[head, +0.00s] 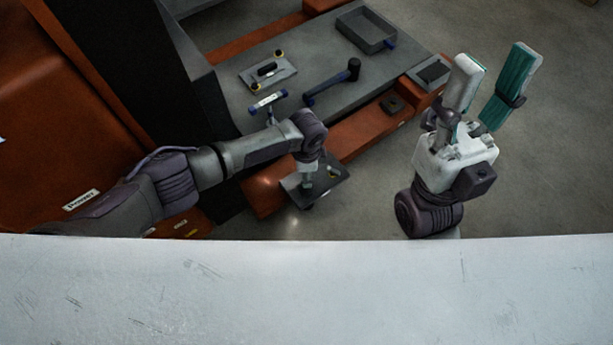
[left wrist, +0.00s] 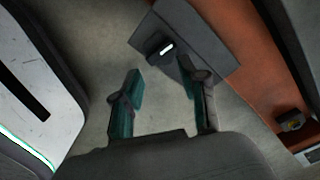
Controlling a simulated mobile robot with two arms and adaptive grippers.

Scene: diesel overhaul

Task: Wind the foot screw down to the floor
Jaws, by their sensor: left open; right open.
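A dark grey bracket plate (head: 328,188) juts from the orange frame below my left arm. It also shows in the left wrist view (left wrist: 205,45). A dark round-ended piece with a bright white top (left wrist: 160,48), which looks like the foot screw, stands on the plate near its left edge. My left gripper (left wrist: 163,92) is open and empty, its teal fingers pointing towards the plate, with the screw piece ahead of the gap. In the head view its wrist hides most of it. The screw's lower end is hidden. My right gripper (head: 492,88) is open and empty, raised right of the frame.
Bare floor (head: 560,130) lies to the right.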

